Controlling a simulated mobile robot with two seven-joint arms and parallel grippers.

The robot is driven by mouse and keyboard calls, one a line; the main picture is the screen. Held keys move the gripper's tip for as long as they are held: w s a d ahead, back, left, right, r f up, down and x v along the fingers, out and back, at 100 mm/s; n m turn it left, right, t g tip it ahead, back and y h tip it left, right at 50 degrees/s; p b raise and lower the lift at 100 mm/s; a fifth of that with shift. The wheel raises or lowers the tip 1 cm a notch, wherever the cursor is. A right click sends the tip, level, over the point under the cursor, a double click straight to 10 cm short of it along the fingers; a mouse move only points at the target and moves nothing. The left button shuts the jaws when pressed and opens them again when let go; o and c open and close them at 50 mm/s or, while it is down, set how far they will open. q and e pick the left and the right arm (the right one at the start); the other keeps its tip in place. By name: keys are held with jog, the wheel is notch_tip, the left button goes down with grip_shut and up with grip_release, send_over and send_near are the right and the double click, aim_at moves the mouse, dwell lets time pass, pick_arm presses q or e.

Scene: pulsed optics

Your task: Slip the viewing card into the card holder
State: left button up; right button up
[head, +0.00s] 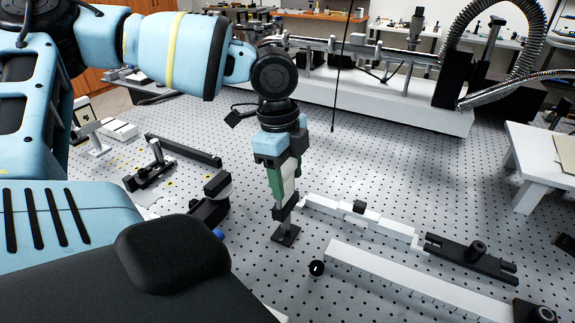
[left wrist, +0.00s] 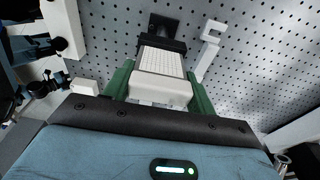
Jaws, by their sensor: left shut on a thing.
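My left gripper (head: 285,188), with green fingers, is shut on the viewing card (head: 289,183), a white plate. In the left wrist view the card (left wrist: 163,62) shows a fine grid and a plain white near end between the fingers. The card holder (head: 285,213) is a black clamp on a square black foot (head: 286,235), directly below the fingers. In the left wrist view the holder (left wrist: 155,45) lies across the card's far end. The card's lower edge meets the holder or is hidden by it; I cannot tell how deep it sits. My right gripper is not in view.
A white rail (head: 360,217) and a black slotted mount (head: 470,257) lie to the right on the perforated table. A longer white bar (head: 400,278) lies nearer. A small black round part (head: 316,268) sits close by. Black mounts (head: 152,168) stand left. The table behind is fairly clear.

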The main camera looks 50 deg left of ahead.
pick_arm(q)
jog(key=shift+f, duration=0.25)
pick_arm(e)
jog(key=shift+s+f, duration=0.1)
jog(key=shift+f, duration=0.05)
pick_arm(q)
jog(key=o, duration=1.4)
jog(key=r, duration=0.7)
jog(key=shift+s+a+r, duration=0.1)
jog(key=shift+a, duration=0.3)
jog(key=shift+r, duration=0.35)
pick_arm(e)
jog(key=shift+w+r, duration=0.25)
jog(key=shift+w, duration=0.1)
pick_arm(q)
jog(key=shift+r+p, duration=0.8)
jog(key=shift+r, duration=1.2)
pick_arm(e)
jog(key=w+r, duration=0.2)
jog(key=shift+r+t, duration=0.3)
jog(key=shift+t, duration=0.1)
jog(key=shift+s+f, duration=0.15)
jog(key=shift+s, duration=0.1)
